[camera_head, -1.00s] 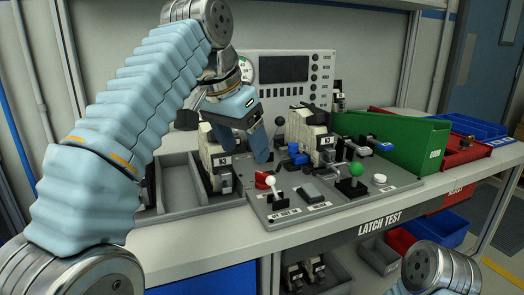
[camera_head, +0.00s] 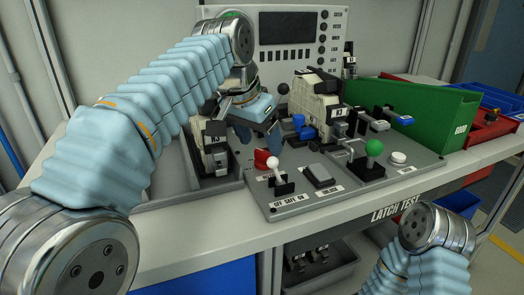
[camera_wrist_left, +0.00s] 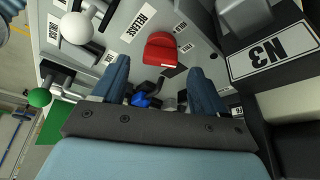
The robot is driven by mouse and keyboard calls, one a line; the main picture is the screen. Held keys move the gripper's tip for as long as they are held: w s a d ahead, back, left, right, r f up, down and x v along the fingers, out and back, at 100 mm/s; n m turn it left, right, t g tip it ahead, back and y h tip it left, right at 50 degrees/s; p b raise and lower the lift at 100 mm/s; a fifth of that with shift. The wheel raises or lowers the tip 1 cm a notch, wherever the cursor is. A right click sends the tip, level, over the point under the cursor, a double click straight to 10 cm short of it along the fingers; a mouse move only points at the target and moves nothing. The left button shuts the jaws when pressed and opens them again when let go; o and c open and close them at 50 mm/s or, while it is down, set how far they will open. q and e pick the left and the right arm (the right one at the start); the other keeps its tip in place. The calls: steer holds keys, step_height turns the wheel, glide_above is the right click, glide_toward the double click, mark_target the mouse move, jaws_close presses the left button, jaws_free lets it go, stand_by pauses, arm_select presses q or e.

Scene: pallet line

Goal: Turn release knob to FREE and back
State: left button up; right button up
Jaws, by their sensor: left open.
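The release knob is a red knob (camera_head: 264,159) at the left end of the grey test panel (camera_head: 345,188). It also shows in the left wrist view as a red knob (camera_wrist_left: 160,48), with a RELEASE label beside it. My left gripper (camera_head: 258,137) is open above and just behind the knob. In the left wrist view the left gripper's blue fingers (camera_wrist_left: 160,72) stand apart, one on each side of the knob's line, with a visible gap to it. The knob's lower part is hidden in the head view. My right gripper is out of view.
A white-ball lever (camera_head: 272,165), a rocker switch (camera_head: 319,175) and a green-ball lever (camera_head: 374,149) stand on the panel near the knob. A green bin (camera_head: 440,110) stands at right.

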mark_target(264, 158)
arm_select(q)
steer(key=shift+x, duration=1.45)
steer(key=c, duration=1.1)
